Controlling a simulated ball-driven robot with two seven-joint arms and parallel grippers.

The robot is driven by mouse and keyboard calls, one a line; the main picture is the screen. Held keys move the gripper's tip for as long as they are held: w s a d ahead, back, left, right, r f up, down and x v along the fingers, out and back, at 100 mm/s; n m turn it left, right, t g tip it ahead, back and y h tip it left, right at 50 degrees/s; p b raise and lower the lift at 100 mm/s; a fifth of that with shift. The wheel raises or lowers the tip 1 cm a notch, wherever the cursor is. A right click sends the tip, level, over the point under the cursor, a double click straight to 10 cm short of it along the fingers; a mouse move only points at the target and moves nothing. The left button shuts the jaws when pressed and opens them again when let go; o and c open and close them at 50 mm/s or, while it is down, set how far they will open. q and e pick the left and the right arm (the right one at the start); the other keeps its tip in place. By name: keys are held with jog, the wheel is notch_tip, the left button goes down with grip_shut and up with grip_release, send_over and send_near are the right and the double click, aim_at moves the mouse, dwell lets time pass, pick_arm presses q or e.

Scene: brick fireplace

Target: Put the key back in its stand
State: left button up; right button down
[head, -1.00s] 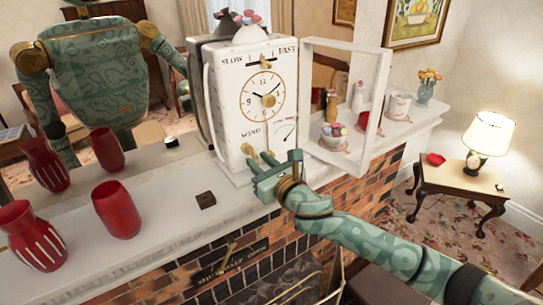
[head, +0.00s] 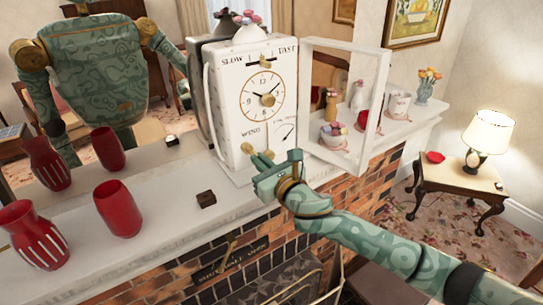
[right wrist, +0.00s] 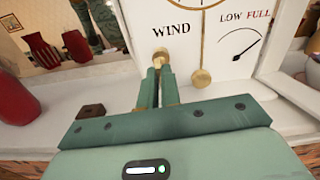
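The white clock (head: 232,105) stands on the mantel, with "WIND" printed on its lower front. A small gold key (right wrist: 160,56) is at the clock front just under that word; most of it is hidden by the fingers. My right gripper (right wrist: 161,75) is in front of the clock, its two green fingers nearly together with the key between their tips. In the head view my right gripper (head: 262,160) reaches in from the lower right. A small dark brown block (head: 206,199), seemingly the stand, sits on the mantel left of the gripper. My left gripper is not in view.
Red vases (head: 118,210) stand on the left of the mantel (head: 165,215). A white open frame, the clock's door (head: 378,95), stands out to the right, before cups and a flower vase (head: 424,90). A gold pendulum (right wrist: 201,78) hangs beside the key. The mantel around the brown block is clear.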

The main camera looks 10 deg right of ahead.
jog(key=shift+s, duration=0.25)
jog(key=shift+s+d+p, duration=0.15)
jog(key=shift+s+p, duration=0.15)
jog(key=shift+s, duration=0.1)
jog(key=shift+p+v, duration=0.35)
jog(key=shift+v, duration=0.55)
jog(key=shift+s+d, duration=0.2)
jog(key=shift+s, duration=0.25)
